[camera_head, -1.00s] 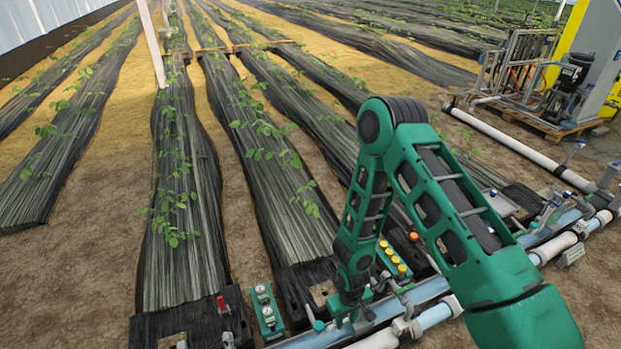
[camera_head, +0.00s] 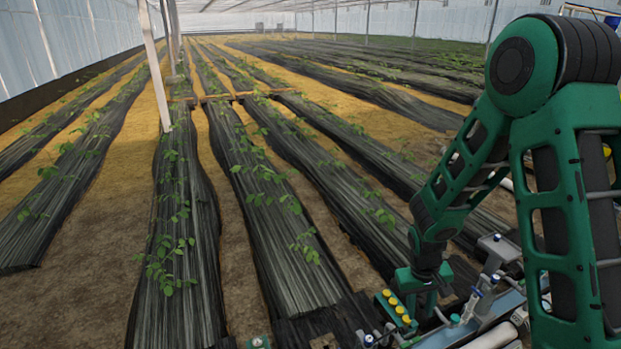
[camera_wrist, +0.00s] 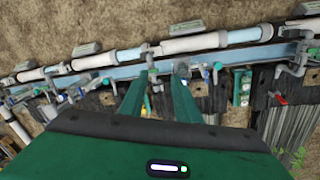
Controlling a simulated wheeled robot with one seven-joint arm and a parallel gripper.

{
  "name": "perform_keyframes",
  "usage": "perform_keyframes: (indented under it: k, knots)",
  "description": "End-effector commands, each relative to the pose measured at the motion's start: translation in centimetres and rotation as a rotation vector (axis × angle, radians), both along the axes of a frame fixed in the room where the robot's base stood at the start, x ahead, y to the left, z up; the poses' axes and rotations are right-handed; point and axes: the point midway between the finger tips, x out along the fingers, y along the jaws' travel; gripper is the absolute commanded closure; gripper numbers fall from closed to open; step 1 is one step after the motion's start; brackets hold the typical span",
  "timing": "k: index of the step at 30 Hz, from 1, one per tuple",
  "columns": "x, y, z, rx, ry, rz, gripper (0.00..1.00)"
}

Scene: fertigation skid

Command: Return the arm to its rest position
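My gripper (camera_wrist: 158,82) shows in the wrist view as two green fingers, standing apart with a gap between them. Nothing is held between them. Pipes and valves of the skid lie beyond the fingertips. In the head view my green arm stands on the right, with its elbow high and its forearm reaching down toward the pipework. The gripper's fingers cannot be made out clearly there.
A pipe run with valves (camera_wrist: 205,42) crosses the wrist view. In the head view a green box with yellow buttons (camera_head: 394,310) sits beside my wrist. Plant rows on black mulch (camera_head: 270,220) stretch away to the left, with a white post (camera_head: 157,75) among them.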

Motion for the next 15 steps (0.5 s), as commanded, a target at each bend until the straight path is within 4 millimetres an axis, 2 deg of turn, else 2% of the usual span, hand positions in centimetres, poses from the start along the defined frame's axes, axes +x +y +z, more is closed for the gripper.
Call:
perform_keyframes:
  k: [1, 6, 11, 15]
  knots:
    - [-0.3, -1.2, 1.9, -0.003, -0.009, -0.028, 0.7]
    - [-2.5, -4.8, 7.3, -0.011, -0.011, -0.125, 0.7]
    - [-5.4, -7.6, 12.0, -0.007, -0.014, -0.216, 0.7]
    - [-8.6, -9.6, 15.5, 0.006, -0.015, -0.298, 0.7]
